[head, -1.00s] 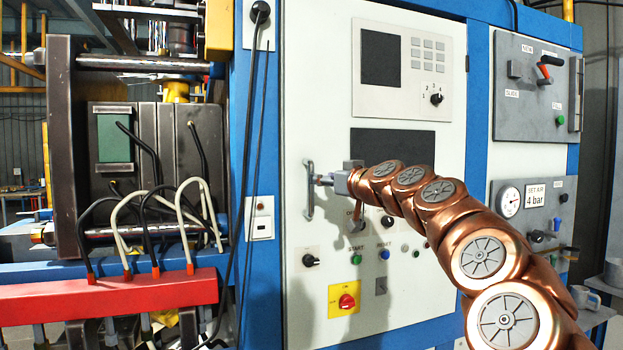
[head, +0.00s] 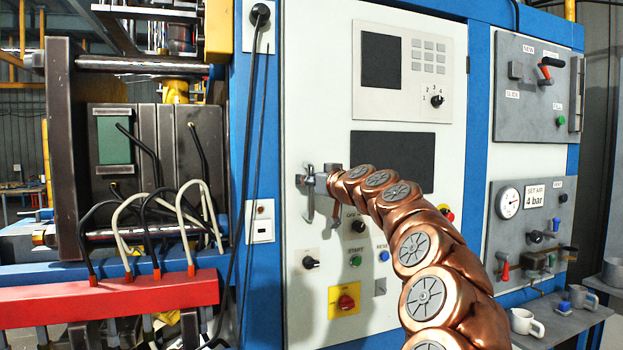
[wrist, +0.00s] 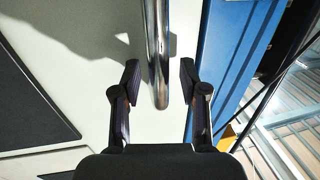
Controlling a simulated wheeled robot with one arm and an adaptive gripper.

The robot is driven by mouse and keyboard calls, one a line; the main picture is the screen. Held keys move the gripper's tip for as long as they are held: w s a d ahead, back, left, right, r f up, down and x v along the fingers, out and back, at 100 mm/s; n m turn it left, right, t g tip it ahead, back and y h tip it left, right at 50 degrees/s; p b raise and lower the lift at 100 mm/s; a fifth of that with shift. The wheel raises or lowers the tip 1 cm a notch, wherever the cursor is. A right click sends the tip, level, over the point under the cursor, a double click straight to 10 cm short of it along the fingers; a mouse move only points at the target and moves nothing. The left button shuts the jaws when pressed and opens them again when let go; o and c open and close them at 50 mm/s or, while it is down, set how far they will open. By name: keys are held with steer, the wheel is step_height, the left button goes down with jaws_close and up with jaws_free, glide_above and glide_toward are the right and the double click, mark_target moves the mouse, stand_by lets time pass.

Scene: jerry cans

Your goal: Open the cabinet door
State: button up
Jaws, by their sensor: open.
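The white cabinet door (head: 318,90) stands in the middle of the head view and looks flush with its blue frame. Its vertical metal bar handle (head: 310,205) is near the door's left edge. My gripper (head: 310,181) is at the handle, reaching in from the right. In the wrist view the handle (wrist: 158,45) runs down between the two dark fingers of my gripper (wrist: 159,82). The fingers are open, with a gap visible on each side of the bar. Part of the handle is hidden by my gripper in the head view.
Knobs and buttons, including a red knob on a yellow plate (head: 345,300), sit low on the door. Black cables (head: 246,180) hang left of the door. A grey side panel (head: 530,85) and a shelf with mugs (head: 526,322) are at the right.

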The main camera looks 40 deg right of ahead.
jaws_close()
stand_by(0.4)
stand_by(0.4)
